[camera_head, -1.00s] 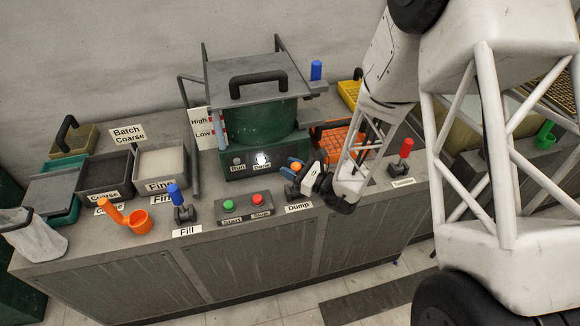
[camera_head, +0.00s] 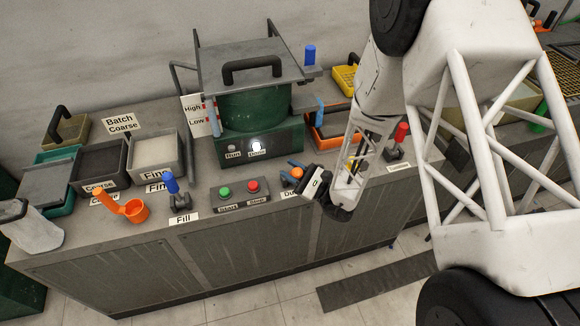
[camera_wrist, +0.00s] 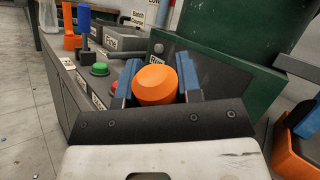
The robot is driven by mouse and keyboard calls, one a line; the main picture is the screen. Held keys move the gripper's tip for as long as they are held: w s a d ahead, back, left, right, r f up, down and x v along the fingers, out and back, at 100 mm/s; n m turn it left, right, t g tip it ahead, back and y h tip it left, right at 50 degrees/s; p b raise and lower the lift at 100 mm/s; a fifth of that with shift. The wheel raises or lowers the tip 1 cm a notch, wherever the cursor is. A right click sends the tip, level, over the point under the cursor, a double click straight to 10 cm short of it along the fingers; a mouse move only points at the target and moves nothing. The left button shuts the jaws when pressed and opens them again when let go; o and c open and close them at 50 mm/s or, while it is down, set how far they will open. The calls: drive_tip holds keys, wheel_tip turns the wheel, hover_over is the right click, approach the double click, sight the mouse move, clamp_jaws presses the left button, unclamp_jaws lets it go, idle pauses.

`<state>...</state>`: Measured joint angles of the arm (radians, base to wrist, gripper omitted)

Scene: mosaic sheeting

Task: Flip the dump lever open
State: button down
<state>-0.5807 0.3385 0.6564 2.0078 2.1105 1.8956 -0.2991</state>
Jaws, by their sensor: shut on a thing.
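The dump lever's orange knob (camera_head: 297,173) stands at the front of the counter, right of the red button. In the wrist view the orange knob (camera_wrist: 156,85) fills the gap between two blue fingertips. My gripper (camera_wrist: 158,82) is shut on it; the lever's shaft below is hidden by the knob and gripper. In the head view my gripper (camera_head: 296,174) reaches the knob from the right. The "Dump" label (camera_head: 289,195) is partly covered by my gripper.
The button box with a green button (camera_head: 225,191) and red button (camera_head: 252,185) sits just left. The blue-handled fill lever (camera_head: 171,184) stands farther left, a red-handled lever (camera_head: 402,132) to the right. The green machine (camera_head: 258,140) rises behind with a lit indicator.

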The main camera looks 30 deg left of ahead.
drive_tip(key=shift+s+d+f+n+g, duration=0.25)
drive_tip(key=shift+s+d+n+g, duration=0.15)
drive_tip(key=shift+n, duration=0.2)
drive_tip(key=shift+s+d+f+n+g+y, duration=0.25)
drive_tip(key=shift+n+g, duration=0.1)
drive_tip(key=shift+n, duration=0.15)
drive_tip(key=shift+s+d+f+n+g+y, duration=0.15)
drive_tip(key=shift+f+n+g+y, duration=0.15)
drive_tip(key=shift+n, duration=0.2)
drive_tip(key=c, duration=0.8)
unclamp_jaws()
drive_tip(key=shift+r, duration=0.1)
drive_tip(key=shift+d, duration=0.1)
drive_tip(key=shift+v, duration=3.8)
